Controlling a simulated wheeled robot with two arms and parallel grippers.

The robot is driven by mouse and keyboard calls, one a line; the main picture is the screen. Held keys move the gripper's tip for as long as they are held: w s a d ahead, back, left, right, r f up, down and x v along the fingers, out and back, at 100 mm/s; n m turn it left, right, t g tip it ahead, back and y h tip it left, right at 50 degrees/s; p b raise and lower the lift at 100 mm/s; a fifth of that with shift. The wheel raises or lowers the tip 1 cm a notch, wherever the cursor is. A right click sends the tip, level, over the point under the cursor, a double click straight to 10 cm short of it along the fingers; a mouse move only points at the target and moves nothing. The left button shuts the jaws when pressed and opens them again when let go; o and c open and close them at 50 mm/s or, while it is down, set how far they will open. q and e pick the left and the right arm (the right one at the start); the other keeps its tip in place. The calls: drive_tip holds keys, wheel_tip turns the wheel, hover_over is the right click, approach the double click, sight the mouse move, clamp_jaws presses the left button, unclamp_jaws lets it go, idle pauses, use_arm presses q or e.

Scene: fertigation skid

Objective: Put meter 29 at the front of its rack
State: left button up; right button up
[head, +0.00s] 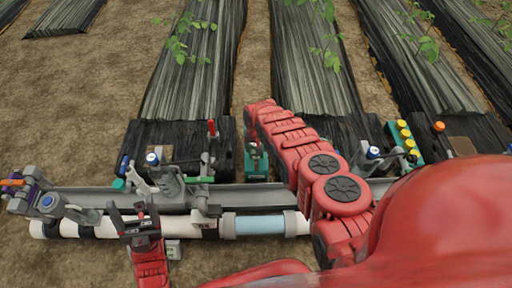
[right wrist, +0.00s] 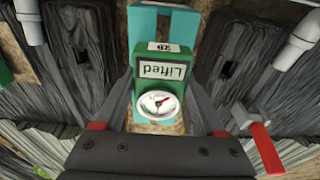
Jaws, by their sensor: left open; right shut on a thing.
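Meter 29 (right wrist: 176,56) is a green block with a white dial, a display reading "Lifted" and a "29" tag, all upside down in the right wrist view. My right gripper (right wrist: 158,82) is shut on its sides. A teal piece (right wrist: 145,20), perhaps the rack, shows behind the meter; I cannot tell whether they touch. In the head view a teal-green part (head: 256,168) shows below the end of my right arm, which hides most of that spot. My left gripper (head: 138,222) is open and empty, over the white pipe.
A white pipe (head: 255,225) and a grey rail run across the front, with several valves and fittings. A red lever (right wrist: 267,148) stands close to the right finger in the right wrist view. A green box (right wrist: 15,65) is at the left there. Planted beds lie behind.

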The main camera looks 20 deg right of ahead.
drive_tip(key=shift+s+p, duration=0.25)
drive_tip(key=shift+p, duration=0.1)
idle(0.5)
drive_tip(key=shift+f, duration=0.2)
drive_tip(key=shift+f+b, duration=2.25)
drive_tip(key=shift+b, duration=0.05)
